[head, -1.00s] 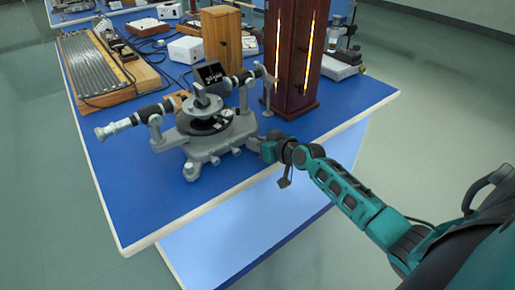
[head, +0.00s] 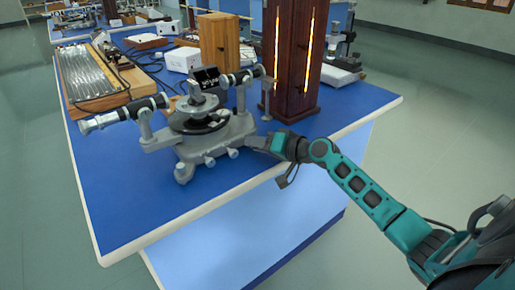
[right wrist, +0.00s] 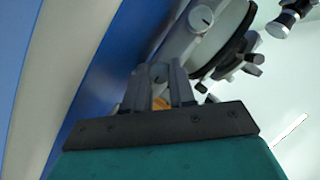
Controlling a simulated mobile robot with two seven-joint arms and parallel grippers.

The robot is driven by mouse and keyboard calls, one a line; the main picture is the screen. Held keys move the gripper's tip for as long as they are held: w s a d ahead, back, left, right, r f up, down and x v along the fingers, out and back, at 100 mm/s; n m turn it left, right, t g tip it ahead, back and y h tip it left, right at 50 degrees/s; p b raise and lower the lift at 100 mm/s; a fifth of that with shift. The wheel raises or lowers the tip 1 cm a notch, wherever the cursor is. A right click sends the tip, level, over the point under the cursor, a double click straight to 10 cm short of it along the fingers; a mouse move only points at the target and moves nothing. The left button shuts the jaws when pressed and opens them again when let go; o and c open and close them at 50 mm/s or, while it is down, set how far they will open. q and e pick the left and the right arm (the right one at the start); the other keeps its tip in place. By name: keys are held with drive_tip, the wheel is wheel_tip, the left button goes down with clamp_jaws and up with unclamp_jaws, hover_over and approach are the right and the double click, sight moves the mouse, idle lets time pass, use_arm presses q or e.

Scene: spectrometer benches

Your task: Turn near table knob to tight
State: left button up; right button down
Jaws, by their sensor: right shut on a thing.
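A grey spectrometer (head: 213,136) with a round dark-rimmed table and two telescope-like tubes stands on the blue bench. Several small grey knobs sit low on its near side, one of them (head: 209,161) facing me. My right gripper (head: 249,142) reaches the lower right side of the instrument from the right. In the right wrist view its two grey fingers are shut on a small grey knob (right wrist: 159,72) with a dark mark line. The fingers partly hide this knob. Another marked knob (right wrist: 200,19) shows beyond it. My left gripper is out of view.
The blue bench top (head: 125,200) is clear at the front left. A dark wooden lamp housing (head: 291,60) with glowing slits stands behind the gripper. A wooden box (head: 220,42) and a ribbed board (head: 88,75) stand farther back.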

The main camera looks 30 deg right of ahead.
drive_tip(key=shift+r, duration=0.15)
drive_tip(key=c, duration=1.2)
unclamp_jaws()
drive_tip(key=shift+w, duration=0.1)
drive_tip(key=shift+s+d, duration=0.1)
drive_tip(key=shift+s, duration=0.15)
drive_tip(key=v, duration=1.2)
drive_tip(key=shift+s, duration=0.25)
